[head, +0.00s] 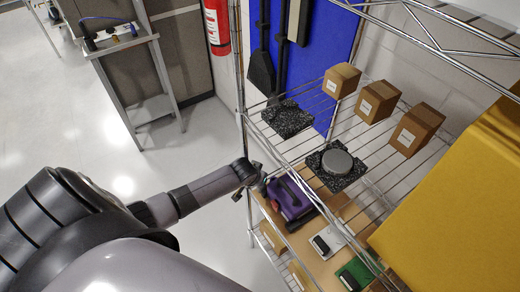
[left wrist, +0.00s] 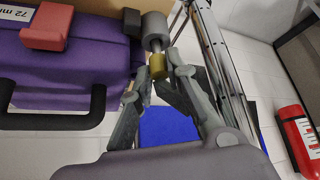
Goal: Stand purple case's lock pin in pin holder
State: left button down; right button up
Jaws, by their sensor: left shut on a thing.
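The purple case (head: 288,199) lies on the brown board of the lower shelf in the head view. Its side and black handle fill the left of the left wrist view (left wrist: 60,75), with a red block (left wrist: 47,25) on it. My left gripper (left wrist: 158,65) is at the case's near-left end, its fingers closed around a small pin with a brass-coloured part (left wrist: 157,66) and a grey cylindrical end (left wrist: 155,27). I take this as the lock pin; whether it touches the case is unclear. In the head view, my left gripper (head: 258,180) hides the pin. I cannot identify the pin holder with certainty.
A white plate with a black block (head: 325,241) and a green board (head: 352,275) lie right of the case. The wire shelf above carries dark foam pads (head: 288,119), a grey disc (head: 337,162) and brown boxes (head: 378,101). A shelf post (head: 241,110) stands close to my gripper.

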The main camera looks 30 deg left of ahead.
pick_arm(q)
jog(key=shift+f+b, duration=0.45)
jog(key=shift+f, duration=0.35)
dwell(0.4)
